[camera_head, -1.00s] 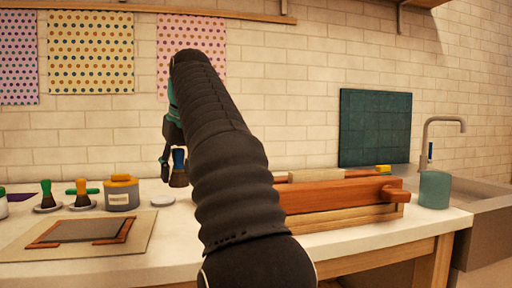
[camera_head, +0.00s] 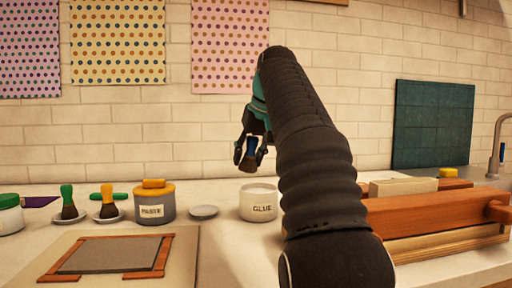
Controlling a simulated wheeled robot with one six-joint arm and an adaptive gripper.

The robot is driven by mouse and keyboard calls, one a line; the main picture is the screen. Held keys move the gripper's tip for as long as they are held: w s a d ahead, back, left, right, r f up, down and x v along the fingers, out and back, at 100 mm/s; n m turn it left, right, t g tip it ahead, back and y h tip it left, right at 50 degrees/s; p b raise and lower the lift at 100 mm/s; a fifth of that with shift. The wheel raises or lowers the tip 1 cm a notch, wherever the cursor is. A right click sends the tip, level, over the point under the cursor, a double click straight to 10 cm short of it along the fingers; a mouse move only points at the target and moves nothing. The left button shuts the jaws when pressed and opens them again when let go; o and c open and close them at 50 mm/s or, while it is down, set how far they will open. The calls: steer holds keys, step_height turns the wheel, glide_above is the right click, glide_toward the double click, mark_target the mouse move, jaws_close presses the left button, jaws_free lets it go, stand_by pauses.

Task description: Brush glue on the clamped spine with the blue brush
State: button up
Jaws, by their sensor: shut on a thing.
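My gripper (camera_head: 250,150) is shut on the blue brush (camera_head: 249,158), which hangs with its dark bristles down. The brush is in the air above the white glue jar (camera_head: 259,203), a little to the left of its middle and clear of its rim. The jar is open, labelled GLUE, and stands on the bench. The wooden clamp (camera_head: 440,222) lies to the right, partly behind my arm. A pale block (camera_head: 403,187) sticks up between its boards; I cannot tell whether this is the spine.
A green brush (camera_head: 68,202) and a yellow brush (camera_head: 109,204) stand on small dishes at left. A grey paste jar (camera_head: 154,205) and a small lid (camera_head: 203,211) are left of the glue. A framed board (camera_head: 106,255) lies in front. A yellow sponge (camera_head: 448,172) is behind the clamp.

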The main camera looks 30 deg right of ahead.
steer(key=d+f+m, duration=0.1)
steer(key=d, duration=0.1)
steer(key=w+d+f+m+t+b, duration=0.1)
steer(key=d+f, duration=0.1)
steer(key=shift+f+b, duration=0.75)
steer(key=shift+b, duration=0.1)
steer(key=shift+f+b, duration=0.4)
steer(key=shift+f, duration=0.2)
stand_by(1.7)
step_height(320, 180, up, 3)
steer(key=p, duration=0.3)
steer(key=shift+f, duration=0.1)
steer(key=shift+r, duration=2.15)
